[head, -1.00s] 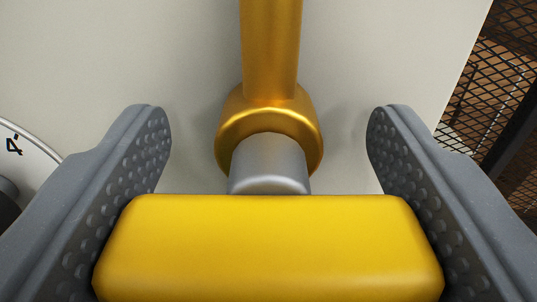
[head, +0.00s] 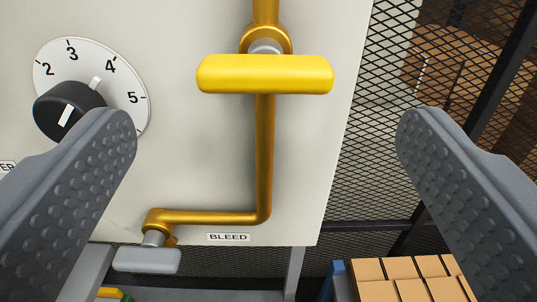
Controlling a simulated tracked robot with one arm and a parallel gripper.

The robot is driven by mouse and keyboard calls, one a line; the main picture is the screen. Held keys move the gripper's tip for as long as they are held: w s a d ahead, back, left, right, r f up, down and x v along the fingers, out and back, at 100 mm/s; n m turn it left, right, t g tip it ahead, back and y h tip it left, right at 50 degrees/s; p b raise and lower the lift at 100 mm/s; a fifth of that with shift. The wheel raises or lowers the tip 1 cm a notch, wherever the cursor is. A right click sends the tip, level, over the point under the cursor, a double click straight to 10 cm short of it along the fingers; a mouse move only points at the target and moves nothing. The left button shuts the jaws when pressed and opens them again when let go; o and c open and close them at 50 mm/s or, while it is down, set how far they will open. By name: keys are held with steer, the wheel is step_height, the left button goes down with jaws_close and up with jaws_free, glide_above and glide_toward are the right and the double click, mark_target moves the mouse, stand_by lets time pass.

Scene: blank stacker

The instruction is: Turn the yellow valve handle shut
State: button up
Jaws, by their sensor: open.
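The yellow valve handle (head: 265,74) is a thick bar lying level, crosswise to the brass pipe (head: 264,160), which runs up and down behind it. It sits on a grey stem in front of a brass valve body (head: 266,38), high in the head view. My gripper (head: 265,125) is open and empty. Its two grey studded fingers stand wide apart, one at each side of the view. The handle appears above and between the fingertips, apart from both.
A dial with a black knob (head: 70,108) is on the pale panel (head: 190,150) at left. A grey handle (head: 147,260) hangs at the pipe's lower end by a BLEED label (head: 229,237). Black mesh (head: 375,150) stands right, with cartons (head: 405,280) below.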

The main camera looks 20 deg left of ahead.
steer(key=shift+b+v, duration=0.45)
steer(key=shift+v, duration=1.6)
steer(key=shift+w, duration=0.1)
steer(key=s+a+f+m+h+b, duration=0.1)
steer(key=s+f+h+b, duration=0.1)
steer(key=f, duration=0.6)
steer(key=s+a+f+m+g+h+b, duration=0.1)
steer(key=s+f+b, duration=0.4)
steer(key=f, duration=0.4)
steer(key=s+a+f+m+h+b, duration=0.1)
steer(key=s+a+f+h+b, duration=0.1)
steer(key=s+f+b, duration=0.2)
step_height(320, 180, down, 5)
steer(key=shift+s+r+m+g+h, duration=0.1)
steer(key=shift+s+m+g+h, duration=0.25)
steer(key=shift+s, duration=0.7)
